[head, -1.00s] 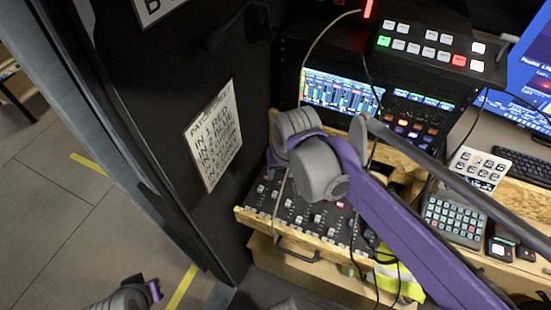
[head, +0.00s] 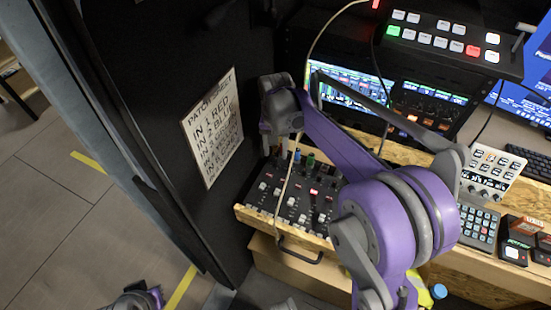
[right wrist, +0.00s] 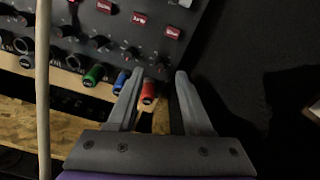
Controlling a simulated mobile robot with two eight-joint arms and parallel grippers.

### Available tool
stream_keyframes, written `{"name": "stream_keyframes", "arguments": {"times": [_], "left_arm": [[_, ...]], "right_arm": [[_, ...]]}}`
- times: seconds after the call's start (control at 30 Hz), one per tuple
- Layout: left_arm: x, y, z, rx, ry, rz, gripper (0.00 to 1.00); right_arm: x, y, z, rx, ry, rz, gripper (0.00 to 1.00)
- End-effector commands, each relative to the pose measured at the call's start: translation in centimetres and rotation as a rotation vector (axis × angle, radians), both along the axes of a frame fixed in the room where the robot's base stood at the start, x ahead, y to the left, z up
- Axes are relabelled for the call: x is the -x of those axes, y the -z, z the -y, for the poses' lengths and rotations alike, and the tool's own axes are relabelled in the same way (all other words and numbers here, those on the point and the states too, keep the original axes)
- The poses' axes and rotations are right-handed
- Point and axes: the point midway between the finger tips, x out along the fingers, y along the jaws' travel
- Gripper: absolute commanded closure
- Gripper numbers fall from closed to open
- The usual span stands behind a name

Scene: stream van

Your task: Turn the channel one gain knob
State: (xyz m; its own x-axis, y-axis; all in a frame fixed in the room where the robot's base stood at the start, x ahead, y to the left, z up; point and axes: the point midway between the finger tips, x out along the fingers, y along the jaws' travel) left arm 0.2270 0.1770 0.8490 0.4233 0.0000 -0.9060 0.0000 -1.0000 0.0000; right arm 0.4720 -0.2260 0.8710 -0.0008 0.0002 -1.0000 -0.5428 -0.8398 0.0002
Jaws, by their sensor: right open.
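The audio mixer (head: 322,221) is a dark sloped panel with rows of knobs, below the racks in the head view. In the right wrist view its face carries dark knobs and red labels. My right gripper (right wrist: 158,76) is open and empty, its two grey fingers pointing at the panel's edge. A red plug (right wrist: 148,92) shows between the fingers, with a blue plug (right wrist: 120,82) and a green plug (right wrist: 93,74) to the left. A dark knob (right wrist: 160,67) lies just past the red plug; I cannot read its channel. Only a piece of my left arm shows, at the bottom left.
A patch sign (head: 212,130) hangs on the black wall close to the left of the mixer. A pale cable (right wrist: 43,90) hangs across the mixer. A switcher (head: 440,38) and lit screens stand behind; a keypad (head: 478,226) is at the right.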

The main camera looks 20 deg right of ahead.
Motion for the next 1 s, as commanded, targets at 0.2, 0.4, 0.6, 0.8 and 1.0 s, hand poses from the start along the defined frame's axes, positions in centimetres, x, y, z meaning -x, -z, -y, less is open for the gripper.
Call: {"name": "stream_keyframes", "arguments": {"times": [0.2,0.4,0.6,0.8,1.0], "left_arm": [[0.0,0.4,0.0,0.000,0.000,-0.001,1.00],[0.1,0.5,0.0,0.000,0.000,-0.001,1.00],[0.0,0.4,0.0,0.000,0.000,-0.001,1.00],[0.1,0.4,0.0,0.000,0.000,-0.001,1.00],[0.0,0.4,0.0,0.000,0.000,-0.001,1.00]], "right_arm": [[0.0,3.3,0.0,0.000,-0.001,0.000,0.49],[0.0,4.2,0.0,0.001,-0.001,0.001,0.49],[0.0,4.2,0.0,0.001,-0.001,0.001,0.49],[0.0,4.2,0.0,0.001,-0.001,0.001,0.80],[0.0,4.2,0.0,0.001,-0.001,0.001,1.00]]}}
